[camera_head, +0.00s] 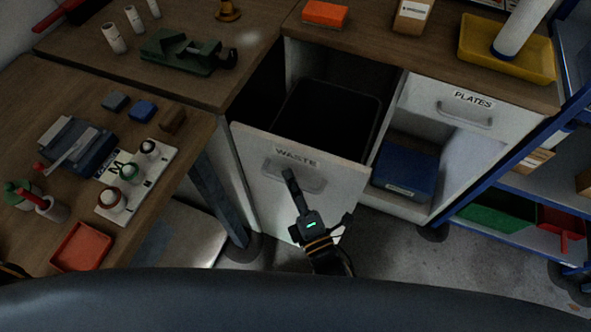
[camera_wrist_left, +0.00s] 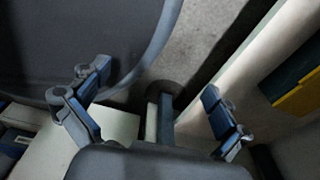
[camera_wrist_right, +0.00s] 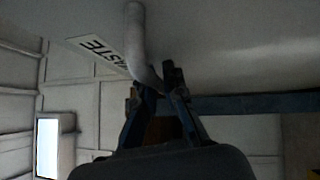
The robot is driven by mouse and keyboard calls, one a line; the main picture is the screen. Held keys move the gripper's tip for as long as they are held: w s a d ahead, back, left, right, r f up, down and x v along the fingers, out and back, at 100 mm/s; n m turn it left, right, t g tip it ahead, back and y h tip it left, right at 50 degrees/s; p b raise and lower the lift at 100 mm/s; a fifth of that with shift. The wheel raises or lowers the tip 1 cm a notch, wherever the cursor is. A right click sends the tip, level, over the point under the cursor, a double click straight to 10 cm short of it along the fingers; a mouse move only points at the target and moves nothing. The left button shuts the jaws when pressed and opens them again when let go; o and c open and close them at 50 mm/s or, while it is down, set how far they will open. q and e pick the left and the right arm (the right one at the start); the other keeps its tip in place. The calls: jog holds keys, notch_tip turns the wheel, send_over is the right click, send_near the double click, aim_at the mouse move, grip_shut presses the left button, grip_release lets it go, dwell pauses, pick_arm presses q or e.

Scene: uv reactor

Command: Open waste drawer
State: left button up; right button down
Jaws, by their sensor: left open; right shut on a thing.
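The white waste drawer (camera_head: 330,197), labelled WASTE, stands pulled out from the cabinet under the counter. A black bin (camera_head: 335,108) shows inside it. My right gripper (camera_head: 291,180) is at the drawer's grey handle (camera_head: 312,185). In the right wrist view, my right gripper (camera_wrist_right: 160,82) is shut on the curved handle (camera_wrist_right: 138,40), beside the WASTE label (camera_wrist_right: 97,48). My left gripper (camera_wrist_left: 152,108) is open, with its fingers wide apart and nothing between them.
A PLATES drawer (camera_head: 470,110) is to the right, above an open compartment with a blue box (camera_head: 405,170). A blue shelf rack (camera_head: 510,215) stands farther right. The left workbench (camera_head: 60,105) holds tools and a red tray (camera_head: 82,246). Bare floor (camera_head: 400,262) lies in front of the cabinet.

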jog(key=shift+s+f, duration=0.1)
jog(key=shift+s, duration=0.1)
jog(key=c, duration=1.7)
grip_release()
pick_arm(q)
jog(key=shift+s, duration=1)
jog(key=shift+w+a, duration=0.15)
jog(key=shift+a, duration=0.05)
pick_arm(e)
jog(key=shift+s, duration=0.1)
pick_arm(q)
jog(key=shift+d, duration=0.1)
pick_arm(e)
jog(key=v, duration=1.2)
